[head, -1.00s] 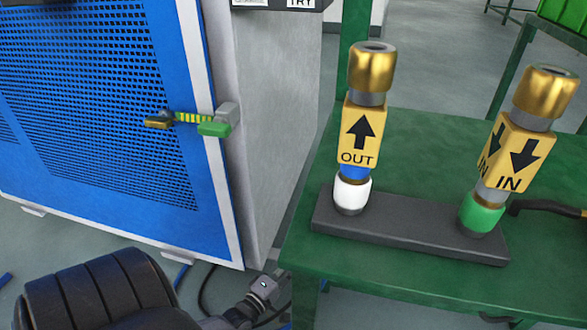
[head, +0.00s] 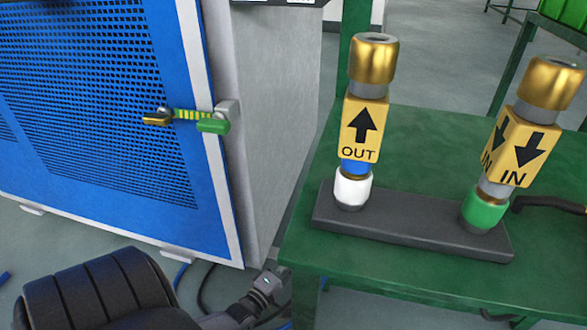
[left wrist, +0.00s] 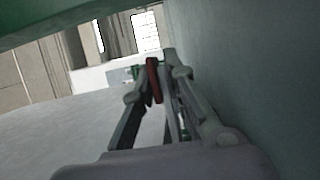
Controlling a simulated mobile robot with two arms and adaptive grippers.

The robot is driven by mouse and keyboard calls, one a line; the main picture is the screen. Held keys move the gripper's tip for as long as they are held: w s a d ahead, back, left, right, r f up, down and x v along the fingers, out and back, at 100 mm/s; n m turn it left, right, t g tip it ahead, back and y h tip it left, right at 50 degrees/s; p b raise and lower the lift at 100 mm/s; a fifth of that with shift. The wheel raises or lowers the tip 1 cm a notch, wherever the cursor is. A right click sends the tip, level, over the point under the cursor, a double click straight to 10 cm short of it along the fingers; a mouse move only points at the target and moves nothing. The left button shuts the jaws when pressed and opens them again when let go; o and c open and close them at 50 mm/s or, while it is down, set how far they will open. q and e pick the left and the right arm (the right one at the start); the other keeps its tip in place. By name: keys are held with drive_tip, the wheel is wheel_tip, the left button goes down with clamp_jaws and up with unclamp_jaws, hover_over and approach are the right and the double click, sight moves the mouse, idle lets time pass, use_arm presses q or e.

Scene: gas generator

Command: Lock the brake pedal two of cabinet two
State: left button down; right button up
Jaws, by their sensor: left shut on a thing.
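The blue-and-grey cabinet (head: 120,100) stands at the left in the head view. My left arm reaches in low in front of it, and the end of that arm (head: 258,293) is at floor height between the cabinet and the green table. In the left wrist view my left gripper (left wrist: 155,75) is shut on a small dark red piece (left wrist: 153,82), which looks like a pedal. The fingers hide part of it, and I cannot tell whether it is tilted. The head view does not show the pedal. My right gripper is not in view.
The green table (head: 430,150) bears a dark base (head: 400,235) with an OUT fitting (head: 360,130) and an IN fitting (head: 520,140). The cabinet door has a latch with a green handle (head: 213,126). Cables lie on the floor near my arm.

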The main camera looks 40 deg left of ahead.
use_arm(q)
drive_tip(key=shift+w+r, duration=0.15)
drive_tip(key=shift+r, duration=0.15)
